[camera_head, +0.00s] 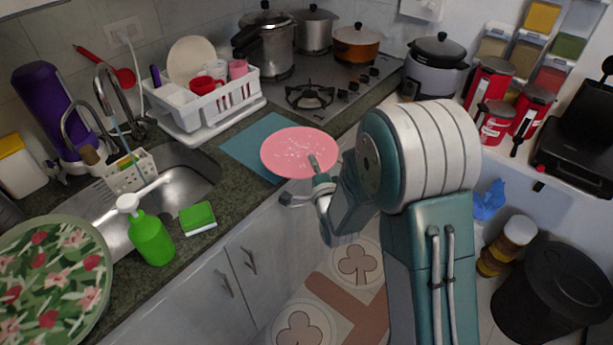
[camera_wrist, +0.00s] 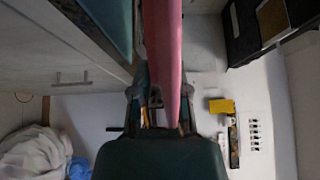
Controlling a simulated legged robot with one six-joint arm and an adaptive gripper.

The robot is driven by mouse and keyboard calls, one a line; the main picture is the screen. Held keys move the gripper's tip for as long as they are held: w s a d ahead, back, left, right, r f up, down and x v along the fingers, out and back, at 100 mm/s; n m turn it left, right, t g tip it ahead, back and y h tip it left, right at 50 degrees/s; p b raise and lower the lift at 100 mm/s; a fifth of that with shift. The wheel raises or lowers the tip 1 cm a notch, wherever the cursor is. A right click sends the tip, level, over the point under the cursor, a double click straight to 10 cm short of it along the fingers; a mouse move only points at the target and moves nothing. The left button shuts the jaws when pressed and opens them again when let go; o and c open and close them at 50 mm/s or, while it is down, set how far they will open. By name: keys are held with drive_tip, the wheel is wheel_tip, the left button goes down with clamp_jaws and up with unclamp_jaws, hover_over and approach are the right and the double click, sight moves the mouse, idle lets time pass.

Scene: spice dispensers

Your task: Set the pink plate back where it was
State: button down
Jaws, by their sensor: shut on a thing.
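The pink plate (camera_head: 290,152) has pale specks on its upper face. In the head view it is over or just above a blue-teal mat (camera_head: 238,149) on the counter; I cannot tell whether it touches. My gripper (camera_head: 316,164) is shut on the plate's near right rim. In the wrist view the plate (camera_wrist: 163,60) shows nearly edge-on as a pink band running up from between the fingers of my gripper (camera_wrist: 160,122). The plate hides part of the mat.
A white dish rack (camera_head: 215,100) with cups and a plate stands behind the mat. A gas stove (camera_head: 325,90) with pots is at the back. A green soap bottle (camera_head: 150,238), a sponge (camera_head: 198,217) and the sink (camera_head: 170,195) lie left. The counter's front edge runs below the plate.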

drive_tip(key=shift+w+a+f, duration=0.3)
drive_tip(key=shift+a+f, duration=0.25)
drive_tip(key=shift+f, duration=0.05)
drive_tip(key=shift+w+a+f, duration=0.3)
drive_tip(key=shift+a+f, duration=0.25)
drive_tip(key=shift+f, duration=0.05)
drive_tip(key=shift+w+d+f, duration=0.1)
drive_tip(key=shift+d+f, duration=0.1)
drive_tip(key=shift+f, duration=1.4)
drive_tip(key=c, duration=0.6)
unclamp_jaws()
drive_tip(key=shift+a+f, duration=0.1)
drive_tip(key=v, duration=1.2)
drive_tip(key=shift+r, duration=0.2)
